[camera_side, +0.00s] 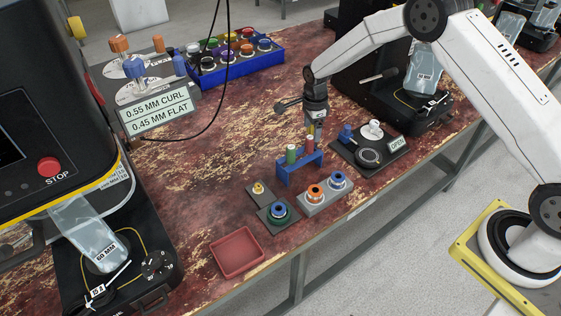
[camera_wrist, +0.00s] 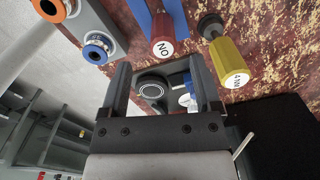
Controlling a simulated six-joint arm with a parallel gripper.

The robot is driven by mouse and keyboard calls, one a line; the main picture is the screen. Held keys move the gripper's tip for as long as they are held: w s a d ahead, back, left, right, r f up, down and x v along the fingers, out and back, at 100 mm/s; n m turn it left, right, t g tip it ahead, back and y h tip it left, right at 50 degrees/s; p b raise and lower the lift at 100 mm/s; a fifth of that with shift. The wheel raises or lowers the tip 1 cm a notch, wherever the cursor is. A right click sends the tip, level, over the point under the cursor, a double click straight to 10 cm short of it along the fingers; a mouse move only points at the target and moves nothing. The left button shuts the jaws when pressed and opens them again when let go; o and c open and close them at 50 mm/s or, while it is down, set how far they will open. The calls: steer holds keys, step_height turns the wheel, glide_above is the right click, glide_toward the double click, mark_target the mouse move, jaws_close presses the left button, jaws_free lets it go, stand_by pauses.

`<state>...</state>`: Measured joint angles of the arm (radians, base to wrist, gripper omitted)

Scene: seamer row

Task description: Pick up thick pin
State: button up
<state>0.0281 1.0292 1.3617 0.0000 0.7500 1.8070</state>
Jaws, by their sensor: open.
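A blue rack (camera_side: 300,170) stands upright near the table's front, with a green-handled pin (camera_side: 292,154) and a red-handled pin (camera_side: 309,146) in it. A yellow-handled pin (camera_side: 310,131) shows just behind the red one, close to my gripper (camera_side: 316,124). In the wrist view the red handle (camera_wrist: 163,25) has a white end marked "NO", and the yellow handle (camera_wrist: 228,62) has a small white label that I cannot read surely. I cannot tell which pin is the thick one. My gripper (camera_wrist: 160,72) is open, with nothing between its fingers.
A grey block (camera_side: 325,198) with orange and blue rings is in front of the rack. A black fixture (camera_side: 385,158) with an "OPEN" label is right of it. A red tray (camera_side: 237,250) is at the front. A blue crate (camera_side: 235,66) of rings stands behind.

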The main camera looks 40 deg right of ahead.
mark_target(311, 137)
steer(key=shift+w+f, duration=0.2)
steer(key=shift+f, duration=3.2)
jaws_close()
steer(key=shift+r, duration=0.15)
steer(key=shift+r, duration=4.85)
